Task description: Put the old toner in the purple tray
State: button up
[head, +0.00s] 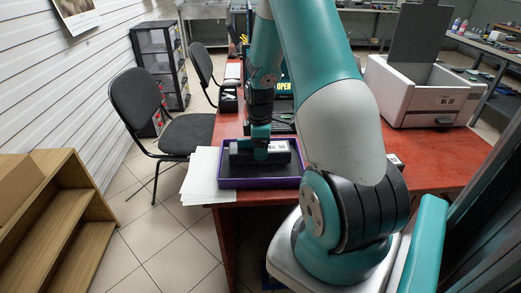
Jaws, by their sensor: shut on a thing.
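The purple tray (259,183) sits at the front left of the red table. The old toner is a dark, long block with a white label (278,147); it lies lengthwise inside the tray's outline. My gripper (261,152) points down over the tray and is shut on the toner near its middle. I cannot tell whether the toner touches the tray floor. My arm hides part of the table to the right of the tray.
White paper sheets (203,177) lie left of the tray. A white printer (420,95) with its lid raised stands at the right back of the red table (445,155). A black chair (150,110) is at the left, and a wooden shelf (62,205) stands front left.

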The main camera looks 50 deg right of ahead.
jog(key=shift+f, duration=0.8)
jog(key=shift+f, duration=0.1)
jog(key=o, duration=1.3)
